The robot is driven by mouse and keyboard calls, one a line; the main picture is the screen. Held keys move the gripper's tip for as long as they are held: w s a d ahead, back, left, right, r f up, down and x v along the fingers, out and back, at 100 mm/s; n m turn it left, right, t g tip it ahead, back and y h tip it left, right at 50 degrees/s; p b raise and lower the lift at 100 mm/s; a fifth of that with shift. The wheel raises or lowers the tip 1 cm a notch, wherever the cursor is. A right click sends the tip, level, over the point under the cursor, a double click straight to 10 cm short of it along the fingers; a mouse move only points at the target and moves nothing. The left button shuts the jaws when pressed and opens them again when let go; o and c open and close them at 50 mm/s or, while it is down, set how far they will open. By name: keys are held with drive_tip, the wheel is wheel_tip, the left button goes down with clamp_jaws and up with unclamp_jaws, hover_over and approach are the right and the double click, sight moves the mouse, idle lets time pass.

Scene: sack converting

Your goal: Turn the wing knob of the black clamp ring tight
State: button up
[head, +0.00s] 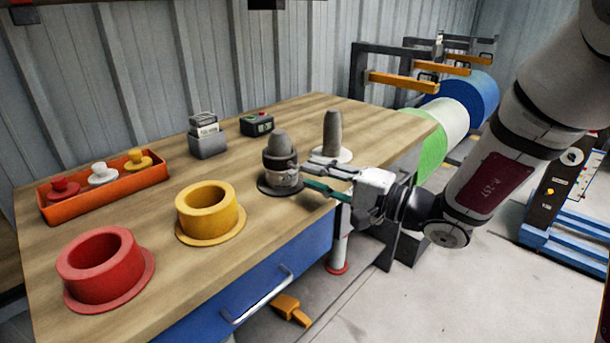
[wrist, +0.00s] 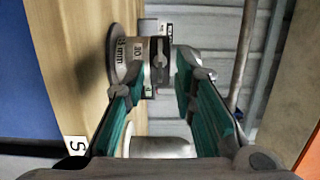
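The black clamp ring (head: 278,160) sits around a grey tapered post (head: 279,142), above a grey collar, near the table's right edge. In the wrist view the dark ring (wrist: 152,48) is ahead of my fingers, beside a collar marked "30" and "mm" (wrist: 136,50). A small grey piece on the ring's near side looks like the wing knob (wrist: 161,62). In the head view I cannot make the knob out. My gripper (head: 308,177) reaches in from the right with its teal fingers apart. In the wrist view its fingertips (wrist: 155,88) are on either side of the gap, empty, short of the knob.
A second grey cone (head: 331,134) on a white base stands close behind my gripper. A yellow ring (head: 208,209), a red ring (head: 101,264), an orange tray (head: 105,193) with knobbed pieces, a grey card holder (head: 207,145) and a dark device (head: 257,124) stand on the wooden table.

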sight(298, 170)
drive_tip(key=shift+x, duration=1.5)
clamp_jaws()
drive_tip(key=shift+f+b, duration=0.1)
drive_tip(key=shift+b, duration=0.25)
